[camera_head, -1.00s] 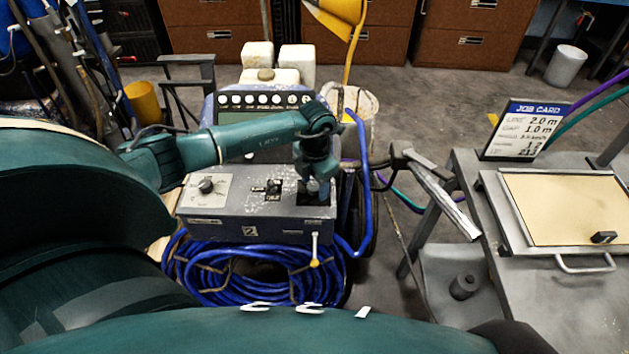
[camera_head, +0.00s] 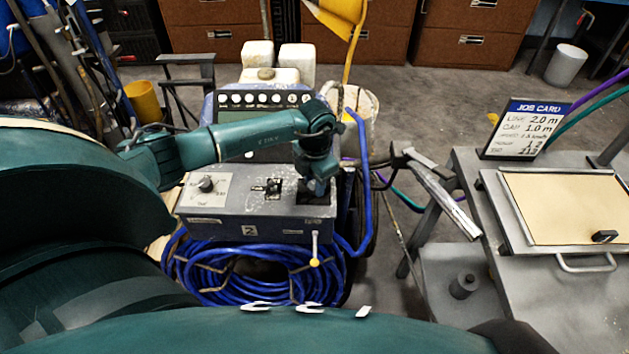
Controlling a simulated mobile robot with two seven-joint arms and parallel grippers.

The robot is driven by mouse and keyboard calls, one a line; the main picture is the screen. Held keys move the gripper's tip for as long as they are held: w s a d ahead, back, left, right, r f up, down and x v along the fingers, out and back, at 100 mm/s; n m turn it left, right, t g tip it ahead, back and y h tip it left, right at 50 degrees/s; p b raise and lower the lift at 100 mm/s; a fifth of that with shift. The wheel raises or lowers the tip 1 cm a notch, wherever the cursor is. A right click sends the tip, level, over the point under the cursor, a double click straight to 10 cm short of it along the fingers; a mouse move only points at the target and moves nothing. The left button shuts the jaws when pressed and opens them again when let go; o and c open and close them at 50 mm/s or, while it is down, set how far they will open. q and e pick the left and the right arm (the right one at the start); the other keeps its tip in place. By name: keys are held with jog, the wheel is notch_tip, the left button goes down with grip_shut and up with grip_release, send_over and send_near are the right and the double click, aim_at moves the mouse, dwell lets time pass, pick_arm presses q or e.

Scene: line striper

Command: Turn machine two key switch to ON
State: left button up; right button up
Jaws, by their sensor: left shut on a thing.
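Machine two's grey control box (camera_head: 225,229), marked with a 2, stands in the middle of the view. Its top carries a round dial (camera_head: 206,185) on a pale plate at the left and a black lever switch (camera_head: 268,187) in the middle. A dark panel (camera_head: 306,197) is at the right end of the top. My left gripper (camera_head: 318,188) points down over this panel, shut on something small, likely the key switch. The gripper hides it, so I cannot see its position. My right gripper is not in view.
A coiled blue hose (camera_head: 200,272) lies below the box, and a yellow-tipped lever (camera_head: 314,250) hangs at its front right. A grey table (camera_head: 540,300) at the right holds a job card (camera_head: 527,130) and a clipboard (camera_head: 560,205). White tanks (camera_head: 297,65) stand behind.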

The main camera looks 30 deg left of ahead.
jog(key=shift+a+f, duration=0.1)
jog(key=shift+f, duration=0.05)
pick_arm(q)
jog(key=shift+f+m+b, duration=0.1)
jog(key=shift+m+b, duration=0.55)
jog(key=shift+m, duration=0.25)
jog(key=m+b, duration=0.1)
jog(key=m, duration=0.1)
jog(key=shift+m+b, duration=0.3)
jog(key=shift+b, duration=0.1)
jog(key=m+b, duration=0.1)
jog(key=m, duration=0.1)
jog(key=shift+m+b, duration=0.3)
jog(key=shift+b, duration=0.1)
jog(key=shift+m+b, duration=0.7)
jog(key=shift+m, duration=0.5)
jog(key=shift+m+b, duration=0.45)
jog(key=shift+m, duration=0.65)
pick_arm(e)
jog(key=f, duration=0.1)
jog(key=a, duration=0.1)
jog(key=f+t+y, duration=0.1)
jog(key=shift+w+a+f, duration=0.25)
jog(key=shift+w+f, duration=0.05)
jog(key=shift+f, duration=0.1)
